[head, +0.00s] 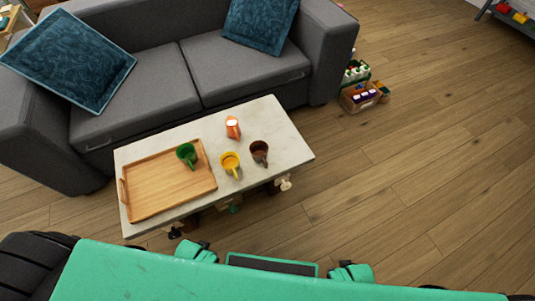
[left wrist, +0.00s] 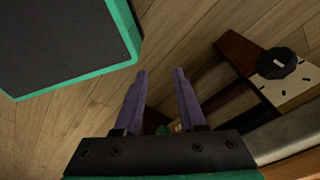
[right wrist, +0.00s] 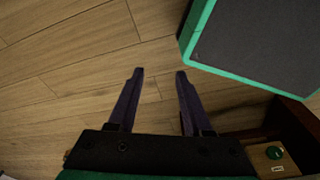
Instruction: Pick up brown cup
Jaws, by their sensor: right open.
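The brown cup (head: 259,149) stands upright on the pale coffee table (head: 282,140), towards its right end, in the head view. It is not seen in either wrist view. My left gripper (left wrist: 160,72) is open and empty in the left wrist view, with its two purple fingers apart above the floor. My right gripper (right wrist: 159,72) is open and empty in the right wrist view, also over the floor. In the head view both grippers' fingers are hidden; both are away from the brown cup.
A yellow cup (head: 230,161) stands just left of the brown cup. An orange jug (head: 233,127) is behind them. A green cup (head: 187,153) stands on the wooden tray (head: 150,212). A grey sofa (head: 155,75) backs the table. Open floor (head: 400,170) lies to the right.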

